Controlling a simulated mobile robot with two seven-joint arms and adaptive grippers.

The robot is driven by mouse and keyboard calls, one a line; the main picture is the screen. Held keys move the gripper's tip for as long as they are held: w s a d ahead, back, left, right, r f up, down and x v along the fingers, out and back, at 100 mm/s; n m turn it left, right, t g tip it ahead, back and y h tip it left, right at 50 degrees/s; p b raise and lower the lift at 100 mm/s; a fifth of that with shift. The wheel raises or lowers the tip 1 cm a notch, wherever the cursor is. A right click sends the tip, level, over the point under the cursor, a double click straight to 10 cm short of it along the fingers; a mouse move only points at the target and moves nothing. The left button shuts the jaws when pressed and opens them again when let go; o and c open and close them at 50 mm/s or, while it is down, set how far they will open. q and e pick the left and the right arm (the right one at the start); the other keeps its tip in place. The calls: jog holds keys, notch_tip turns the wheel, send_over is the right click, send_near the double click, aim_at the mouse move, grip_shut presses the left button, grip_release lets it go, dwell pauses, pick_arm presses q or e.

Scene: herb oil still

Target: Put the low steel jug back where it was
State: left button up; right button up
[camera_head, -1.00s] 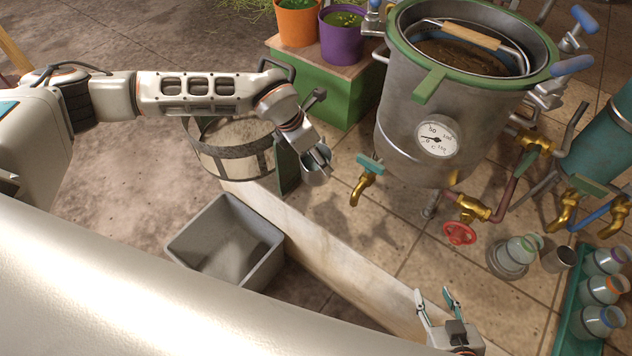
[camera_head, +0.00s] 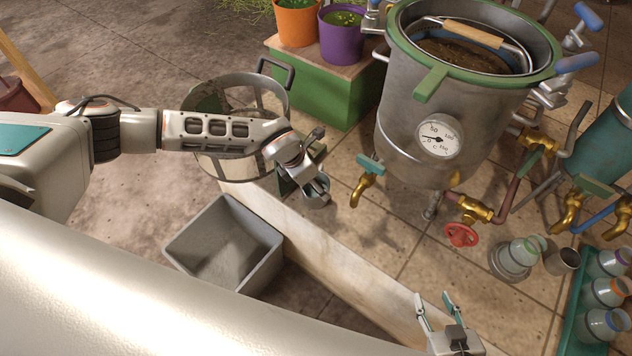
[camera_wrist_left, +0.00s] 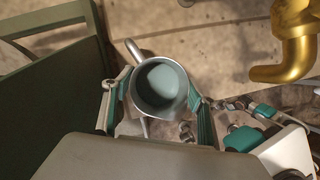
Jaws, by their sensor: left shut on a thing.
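The low steel jug (camera_head: 317,198) is held by my left gripper (camera_head: 314,184), left of the still's brass tap (camera_head: 362,188). In the left wrist view the jug (camera_wrist_left: 160,86) is between the two fingers of my left gripper (camera_wrist_left: 154,104), its open mouth facing the camera and its handle at upper left. Its inside looks grey-teal; I cannot tell whether that is liquid. Whether its base touches the tiled surface is unclear. My right gripper (camera_head: 436,304) is open and empty at the bottom, with its fingers apart.
The big steel still (camera_head: 400,125) stands right of the jug. A mesh-sided basket (camera_head: 215,165) is behind my left arm, and a green crate (camera_head: 325,88) with pots is behind. A grey bin (camera_head: 185,243) is below the ledge. A red valve wheel (camera_head: 461,235) and glass jars (camera_head: 600,292) are at right.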

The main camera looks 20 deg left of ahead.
pick_arm(q)
jog(key=shift+f, duration=0.1)
jog(key=o, duration=1.5)
